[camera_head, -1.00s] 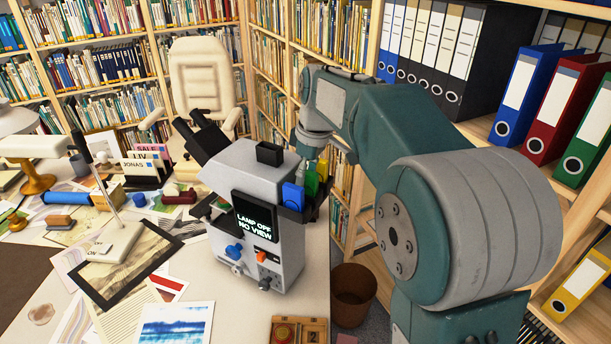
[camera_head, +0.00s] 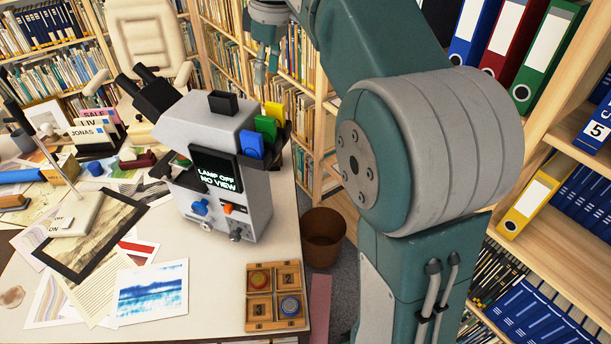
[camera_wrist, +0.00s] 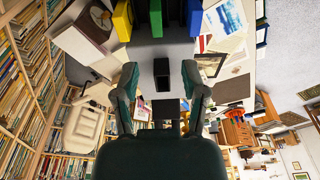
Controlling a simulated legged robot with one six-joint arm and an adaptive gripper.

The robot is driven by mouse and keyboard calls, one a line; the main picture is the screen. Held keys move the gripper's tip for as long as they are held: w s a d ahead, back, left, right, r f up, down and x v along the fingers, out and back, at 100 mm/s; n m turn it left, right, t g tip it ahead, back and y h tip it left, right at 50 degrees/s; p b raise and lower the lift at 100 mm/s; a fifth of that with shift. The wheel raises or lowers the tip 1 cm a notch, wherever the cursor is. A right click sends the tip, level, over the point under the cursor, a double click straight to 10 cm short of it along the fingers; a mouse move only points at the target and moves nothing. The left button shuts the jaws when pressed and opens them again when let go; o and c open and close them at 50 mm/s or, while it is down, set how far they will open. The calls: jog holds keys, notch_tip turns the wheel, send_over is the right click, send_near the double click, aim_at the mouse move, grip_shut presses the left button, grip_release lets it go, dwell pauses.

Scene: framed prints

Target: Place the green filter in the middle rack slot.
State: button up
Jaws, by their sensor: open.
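The green filter (camera_head: 266,127) stands in the dark rack on the right side of the grey microscope (camera_head: 222,120). It is between the blue filter (camera_head: 251,144) and the yellow filter (camera_head: 274,112). The wrist view also shows the green filter (camera_wrist: 155,14) between the yellow (camera_wrist: 123,20) and the blue (camera_wrist: 199,18), at the top edge. The filters' lower ends and the slots are hidden, so I cannot tell how deep green sits. My gripper (camera_wrist: 160,84) is open and empty, apart from the filters; the microscope's black top block shows between its fingers.
A wooden box with numbered compartments and round pieces (camera_head: 274,296) lies at the desk's front right. A brown bin (camera_head: 323,238) stands on the floor beside the desk. Shelves with binders (camera_head: 545,55) close off the right. Prints and papers (camera_head: 150,291) cover the desk left of the microscope.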

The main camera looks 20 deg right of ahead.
jog(key=s+f+m+t, duration=0.1)
jog(key=s+f+m, duration=0.2)
jog(key=s, duration=0.5)
jog(key=s+a+f+m+t+h, duration=0.1)
jog(key=s+f+m+t, duration=0.1)
jog(key=s+f, duration=0.4)
jog(key=s+f+m+t, duration=0.1)
jog(key=s+f+m, duration=0.3)
jog(key=s, duration=0.6)
jog(key=shift+s+a+f, duration=0.15)
jog(key=shift+s+f, duration=0.1)
jog(key=shift+f, duration=0.45)
